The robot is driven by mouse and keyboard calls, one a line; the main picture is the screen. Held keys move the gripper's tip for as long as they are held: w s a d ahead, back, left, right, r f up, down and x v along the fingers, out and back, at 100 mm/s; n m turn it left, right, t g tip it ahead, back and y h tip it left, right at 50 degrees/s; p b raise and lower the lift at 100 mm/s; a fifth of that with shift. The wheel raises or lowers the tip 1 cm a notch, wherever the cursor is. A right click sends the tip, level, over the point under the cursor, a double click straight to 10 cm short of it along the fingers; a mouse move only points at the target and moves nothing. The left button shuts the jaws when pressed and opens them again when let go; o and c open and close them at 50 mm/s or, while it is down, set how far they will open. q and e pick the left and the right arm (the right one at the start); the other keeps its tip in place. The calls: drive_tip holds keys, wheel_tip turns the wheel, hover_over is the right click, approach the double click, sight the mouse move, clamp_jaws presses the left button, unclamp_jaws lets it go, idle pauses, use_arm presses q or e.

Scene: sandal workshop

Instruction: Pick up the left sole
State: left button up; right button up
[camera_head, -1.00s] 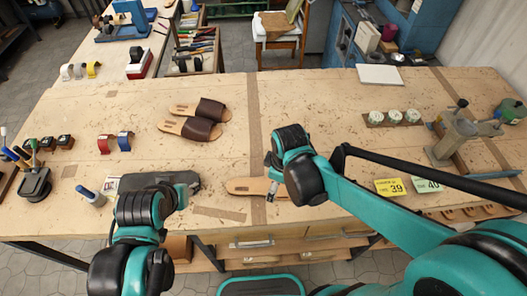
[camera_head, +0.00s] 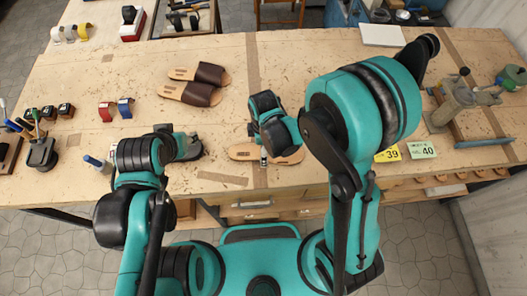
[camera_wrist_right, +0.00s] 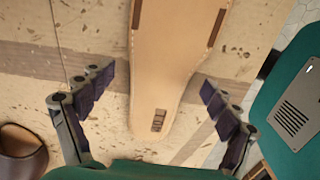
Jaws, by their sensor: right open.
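A flat tan sole (camera_head: 241,152) lies on the workbench near its front edge. It is partly hidden by my right arm in the head view. My right gripper (camera_head: 263,158) is over it. In the right wrist view the sole (camera_wrist_right: 170,60) runs between the two spread fingers of my right gripper (camera_wrist_right: 155,80), with a small dark stamp near its close end. The fingers are open, one on each side, with gaps to the sole. My left gripper (camera_head: 192,150) is over the bench to the left of the sole; its fingers cannot be made out.
Two sandals with dark brown straps (camera_head: 205,84) lie behind the sole. Cards marked 39 (camera_head: 388,155) and 40 (camera_head: 421,150) lie to the right. A press (camera_head: 460,103) stands at the right. Small clamps and tools stand at the left. The bench's middle is mostly clear.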

drive_tip(key=c, duration=1.3)
